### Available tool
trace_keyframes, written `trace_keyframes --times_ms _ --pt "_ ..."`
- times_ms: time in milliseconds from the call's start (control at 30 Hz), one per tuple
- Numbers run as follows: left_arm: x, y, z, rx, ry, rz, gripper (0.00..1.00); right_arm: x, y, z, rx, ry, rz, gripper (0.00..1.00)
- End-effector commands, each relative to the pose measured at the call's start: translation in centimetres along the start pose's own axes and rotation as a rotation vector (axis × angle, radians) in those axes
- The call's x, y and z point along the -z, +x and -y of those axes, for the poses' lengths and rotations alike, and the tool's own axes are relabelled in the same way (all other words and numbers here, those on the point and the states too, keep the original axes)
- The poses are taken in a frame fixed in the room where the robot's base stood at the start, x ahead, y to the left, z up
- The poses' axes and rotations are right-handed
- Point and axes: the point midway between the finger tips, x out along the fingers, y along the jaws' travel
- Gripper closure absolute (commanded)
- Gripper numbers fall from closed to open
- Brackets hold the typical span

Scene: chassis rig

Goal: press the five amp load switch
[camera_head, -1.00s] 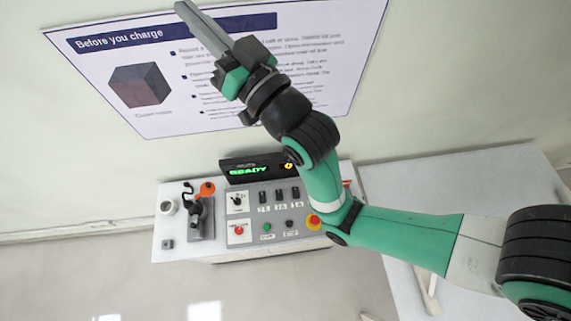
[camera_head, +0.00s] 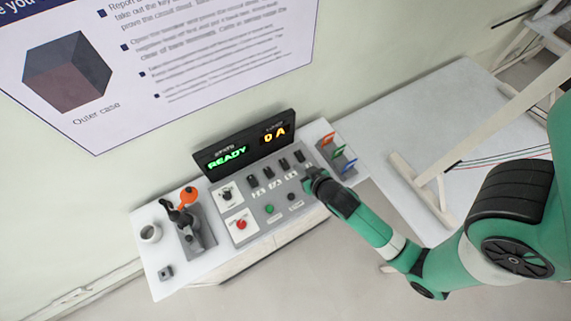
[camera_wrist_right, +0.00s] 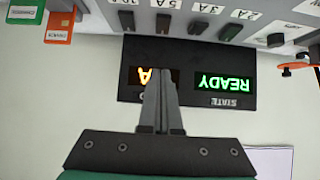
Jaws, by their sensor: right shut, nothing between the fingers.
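The load switches are a row of black rockers on the grey sloped panel (camera_head: 250,206). The five amp load switch looks like the third from the left in the head view (camera_head: 284,165). In the upside-down right wrist view it looks like the second from the left (camera_wrist_right: 162,22), with its label above it. My right gripper (camera_wrist_right: 160,80) is shut and empty, its fingers over the display in that view. In the head view my right gripper (camera_head: 310,176) is over the panel's right end, apparently above it, its fingers mostly hidden. My left gripper is not in view.
The display (camera_head: 245,148) behind the switches reads READY and 0 A. A red button (camera_head: 241,225), green button (camera_head: 269,209) and rotary knob (camera_head: 226,195) are nearby. Coloured tags (camera_head: 335,152) stand at right; a black clamp-like tool (camera_head: 184,218) and white cup (camera_head: 150,233) at left.

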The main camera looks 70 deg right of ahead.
Motion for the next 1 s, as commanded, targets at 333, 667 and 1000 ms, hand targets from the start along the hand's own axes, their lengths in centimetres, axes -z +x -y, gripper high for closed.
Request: trace_keyframes --times_ms 333,667,1000 --pt "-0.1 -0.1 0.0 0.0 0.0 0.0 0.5 0.1 0.8 0.1 0.001 0.001 -0.002 1.0" --pt "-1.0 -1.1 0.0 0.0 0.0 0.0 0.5 0.1 7.3 0.1 0.001 0.001 -0.002 1.0" --pt "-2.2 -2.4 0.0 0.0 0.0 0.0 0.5 -2.2 12.3 0.1 0.001 0.0 0.0 1.0"
